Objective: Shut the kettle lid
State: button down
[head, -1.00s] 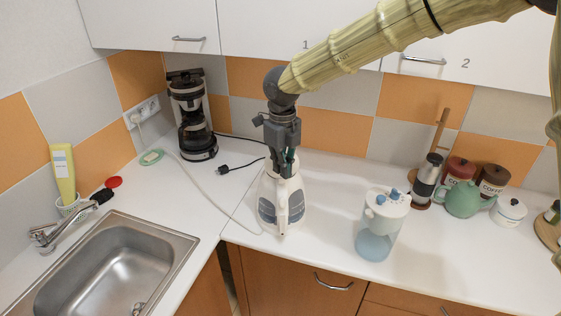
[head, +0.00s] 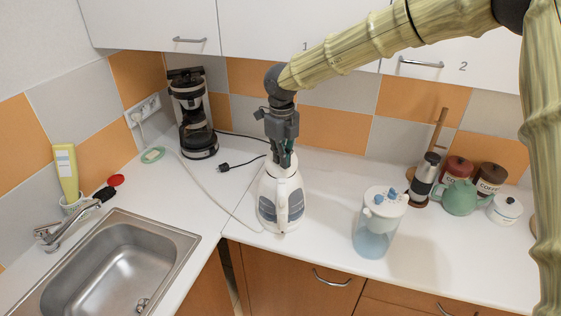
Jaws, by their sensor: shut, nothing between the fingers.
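The white kettle (head: 281,205) with grey-blue side windows stands upright on the counter, near the inner corner and its front edge. My gripper (head: 284,163) points straight down over the top of the kettle, with its fingers together at the lid area. It is shut and holds nothing. The fingers and the gripper body hide most of the kettle's top, so I cannot tell whether the lid lies fully flat. The fingertips seem to touch or nearly touch the top.
A water filter jug (head: 380,222) stands right of the kettle. A coffee maker (head: 193,115) is at the back left, with a loose plug (head: 224,167) nearby. The sink (head: 110,265) is at left. A green teapot (head: 459,198) and canisters stand at right. Upper cabinets (head: 300,30) hang above.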

jog(key=shift+w+p, duration=0.7)
jog(key=shift+w, duration=0.85)
jog(key=shift+f, duration=0.1)
jog(key=shift+w+a+f, duration=0.1)
jog(key=shift+w+f, duration=0.75)
jog(key=shift+w, duration=0.25)
jog(key=shift+f, duration=0.25)
jog(key=shift+r, duration=0.1)
jog(key=shift+r+p, duration=1.6)
jog(key=shift+r, duration=2.35)
